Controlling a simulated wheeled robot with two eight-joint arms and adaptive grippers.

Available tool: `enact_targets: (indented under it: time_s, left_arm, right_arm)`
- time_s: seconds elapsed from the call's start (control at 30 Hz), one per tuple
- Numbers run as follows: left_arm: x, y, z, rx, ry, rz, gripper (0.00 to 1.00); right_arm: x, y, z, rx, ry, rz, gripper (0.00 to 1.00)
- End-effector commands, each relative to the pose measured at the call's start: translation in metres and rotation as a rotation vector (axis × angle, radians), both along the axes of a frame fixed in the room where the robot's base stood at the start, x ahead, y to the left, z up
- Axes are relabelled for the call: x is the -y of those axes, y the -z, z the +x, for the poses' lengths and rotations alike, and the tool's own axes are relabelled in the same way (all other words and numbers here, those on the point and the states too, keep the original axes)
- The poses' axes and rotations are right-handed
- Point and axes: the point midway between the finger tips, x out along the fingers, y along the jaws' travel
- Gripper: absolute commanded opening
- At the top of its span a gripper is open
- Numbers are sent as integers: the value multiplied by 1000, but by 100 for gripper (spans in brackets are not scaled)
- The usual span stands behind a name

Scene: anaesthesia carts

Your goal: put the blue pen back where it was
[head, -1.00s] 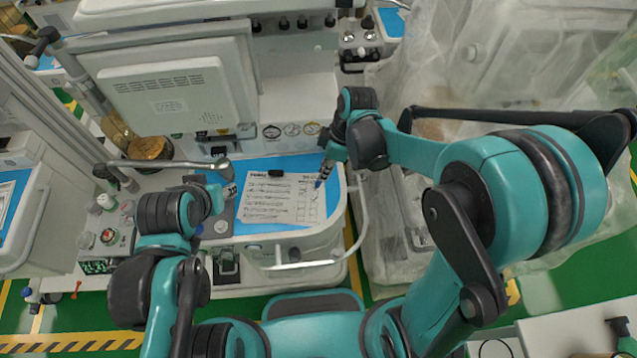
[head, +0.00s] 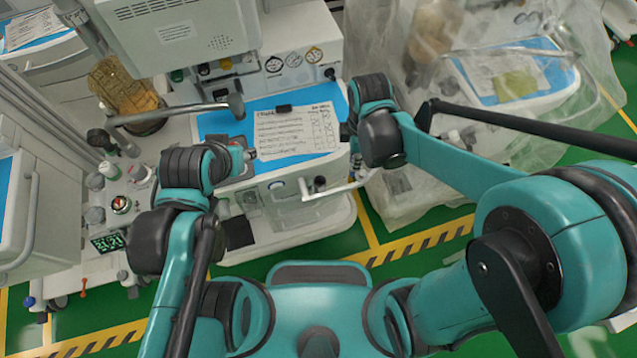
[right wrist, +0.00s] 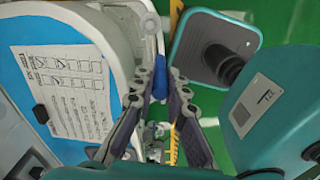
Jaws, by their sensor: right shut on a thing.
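My right gripper (right wrist: 159,88) is shut on the blue pen (right wrist: 160,78), which shows between its fingertips in the right wrist view. In the head view, the right gripper (head: 347,134) is beside the right edge of the cart's blue worktop; the pen cannot be made out there. The paper form (head: 297,131) lies on the worktop, with a black clip at its top edge, and also shows in the right wrist view (right wrist: 66,90). A small dark round holder or knob (head: 320,183) is on the cart's front near the rail. My left gripper (head: 246,154) is by the form's left edge; its jaws are unclear.
A grey bar (head: 170,112) crosses left of the form. A plastic-covered cart (head: 520,75) stands to the right. Green floor lies between the cart and my base.

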Motion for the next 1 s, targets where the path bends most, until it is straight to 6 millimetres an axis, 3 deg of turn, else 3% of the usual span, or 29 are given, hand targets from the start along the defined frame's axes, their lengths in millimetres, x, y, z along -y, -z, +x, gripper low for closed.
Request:
enact_targets:
  time_s: [0.2,0.4,0.57,0.8,1.0]
  left_arm:
    - [0,22,0,0,0,0,40]
    - [0,31,0,0,0,0,40]
    - [0,33,0,0,0,0,40]
    - [0,51,0,0,0,0,40]
    - [0,49,0,0,0,0,40]
  right_arm:
    - [-55,36,6,0,-6,1,0]
    - [-84,52,9,0,-1,1,0]
    - [-90,59,9,0,1,1,0]
    - [-89,93,10,0,2,2,0]
    - [-89,94,9,0,2,1,0]
